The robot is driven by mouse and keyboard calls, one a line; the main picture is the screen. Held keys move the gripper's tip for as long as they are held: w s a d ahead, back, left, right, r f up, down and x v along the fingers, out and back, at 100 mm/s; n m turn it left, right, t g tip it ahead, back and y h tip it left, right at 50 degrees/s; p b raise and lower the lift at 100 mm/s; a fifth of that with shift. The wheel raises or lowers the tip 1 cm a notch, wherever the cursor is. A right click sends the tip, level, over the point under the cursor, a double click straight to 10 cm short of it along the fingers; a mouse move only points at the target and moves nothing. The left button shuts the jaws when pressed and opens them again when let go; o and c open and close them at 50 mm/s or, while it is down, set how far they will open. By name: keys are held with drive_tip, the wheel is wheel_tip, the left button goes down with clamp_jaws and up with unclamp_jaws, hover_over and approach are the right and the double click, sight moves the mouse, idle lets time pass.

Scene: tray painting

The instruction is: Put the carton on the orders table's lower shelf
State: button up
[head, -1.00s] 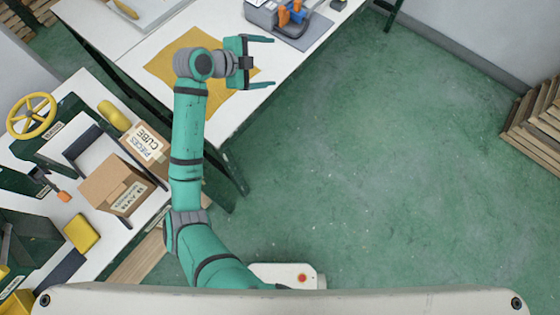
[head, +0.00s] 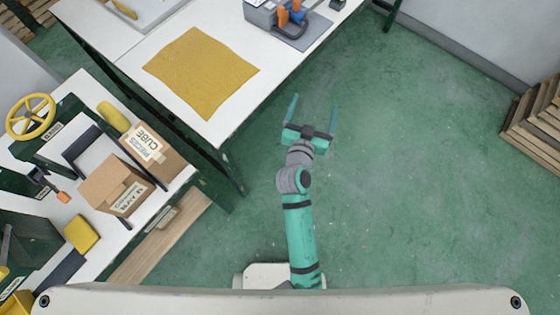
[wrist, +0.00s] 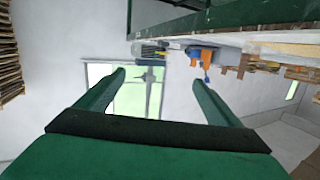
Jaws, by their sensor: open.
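Two brown cardboard boxes stand on the left table (head: 182,180) in the head view. One has a label reading CUBE (head: 165,160); the other, nearer box has a label with TRAY B (head: 105,182). I cannot tell which is the carton. A wooden board (head: 150,250), seemingly a lower shelf, shows below that table's right edge. Which table is the orders table is not readable. My gripper (head: 314,103) is open and empty over the floor, right of both tables and apart from the boxes. Its spread fingers also show in the wrist view (wrist: 158,80), with nothing between them.
The upper white table (head: 130,45) holds a yellow cloth (head: 202,70) and a grey device with orange parts (head: 285,15). A yellow handwheel (head: 30,117) and yellow block (head: 81,234) are on the left table. Wooden slats (head: 538,125) stand far right. The middle floor is clear.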

drive_tip(key=s+a+f+n+y, duration=0.2)
drive_tip(key=s+f, duration=0.1)
drive_tip(key=s, duration=0.7)
drive_tip(key=s+a+f+n+y, duration=0.2)
drive_tip(key=s+n, duration=0.1)
drive_tip(key=s, duration=0.7)
drive_tip(key=s+a+r, duration=0.3)
drive_tip(key=s, duration=0.4)
drive_tip(key=s+a+r+m, duration=0.1)
drive_tip(key=s+a+r, duration=0.2)
drive_tip(key=s, duration=0.5)
drive_tip(key=shift+a, duration=0.15)
drive_tip(key=shift+s, duration=0.1)
drive_tip(key=shift+c, duration=1.1)
drive_tip(key=shift+c, duration=0.7)
